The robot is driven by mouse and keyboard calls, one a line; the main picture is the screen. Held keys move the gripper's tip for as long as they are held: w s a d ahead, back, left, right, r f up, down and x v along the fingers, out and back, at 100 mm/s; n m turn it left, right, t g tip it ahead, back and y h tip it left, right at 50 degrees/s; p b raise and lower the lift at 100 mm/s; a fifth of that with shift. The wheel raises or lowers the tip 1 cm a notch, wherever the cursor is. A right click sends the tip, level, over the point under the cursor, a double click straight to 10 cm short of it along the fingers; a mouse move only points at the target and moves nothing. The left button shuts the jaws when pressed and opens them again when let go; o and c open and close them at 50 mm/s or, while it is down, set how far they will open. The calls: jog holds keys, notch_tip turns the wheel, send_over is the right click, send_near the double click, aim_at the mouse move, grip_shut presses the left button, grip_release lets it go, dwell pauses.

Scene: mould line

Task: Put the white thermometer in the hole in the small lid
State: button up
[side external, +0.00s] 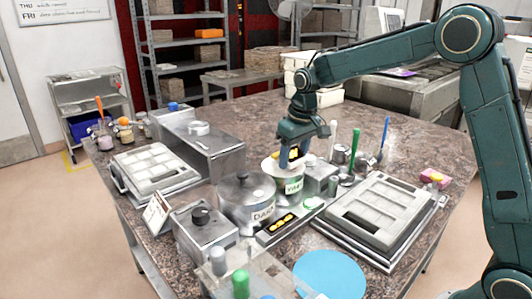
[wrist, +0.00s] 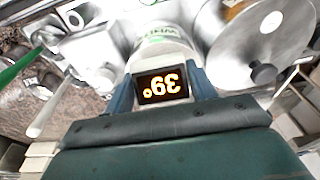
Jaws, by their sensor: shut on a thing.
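My gripper (side external: 293,160) points down over the small pot with the green lettering (side external: 292,187). It is shut on the white thermometer, whose dark display (wrist: 163,85) reads 39° upside down between the two blue fingers in the wrist view. The display also shows as yellow digits (side external: 294,153) in the side view. The pot's pale small lid (side external: 268,166) shows only at its rim, beside the gripper. The hole and the thermometer's lower end are hidden, so I cannot tell whether the thermometer is in the hole or above it.
A larger steel pot marked DARK (side external: 247,200) with a black knob stands close on the left. A second yellow-digit display (side external: 283,222) lies in front. Upright green (side external: 355,140) and blue (side external: 385,130) tools and a mould tray (side external: 375,215) stand right. A blue disc (side external: 330,275) lies in front.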

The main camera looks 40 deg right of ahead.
jog(key=shift+f, duration=0.2)
jog(key=o, duration=1.5)
jog(key=shift+o, duration=0.2)
jog(key=shift+r, duration=0.2)
jog(key=shift+r, duration=3.35)
